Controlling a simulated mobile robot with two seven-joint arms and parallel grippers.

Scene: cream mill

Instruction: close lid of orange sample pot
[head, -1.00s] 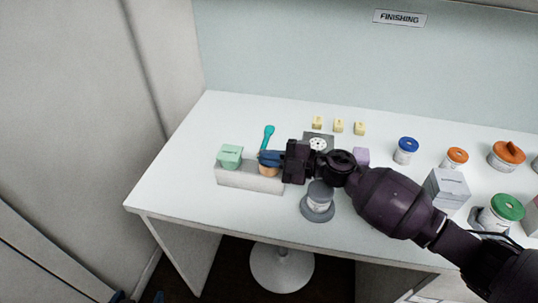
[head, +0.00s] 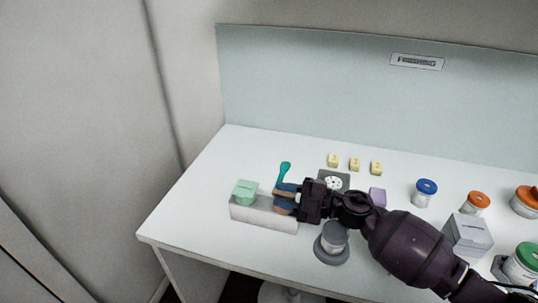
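A small white pot with an orange lid (head: 477,202) stands at the right of the table in the head view. The lid appears to sit on it; a gap cannot be made out. A larger pot with an orange knobbed lid (head: 525,200) stands at the right edge, partly cut off. My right gripper (head: 285,197) is far to the left of both, at the right end of a long pale holder. Its blue and tan fingers look spread apart. Whether something lies between them is hard to see. My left gripper is not in view.
The pale holder (head: 263,217) carries a mint-green box (head: 245,192). A grey round jar (head: 334,237) stands close below my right arm. A blue-lidded pot (head: 425,193), grey box (head: 467,235) and green-lidded pot (head: 522,265) stand at right. Small yellow blocks (head: 354,164) lie behind.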

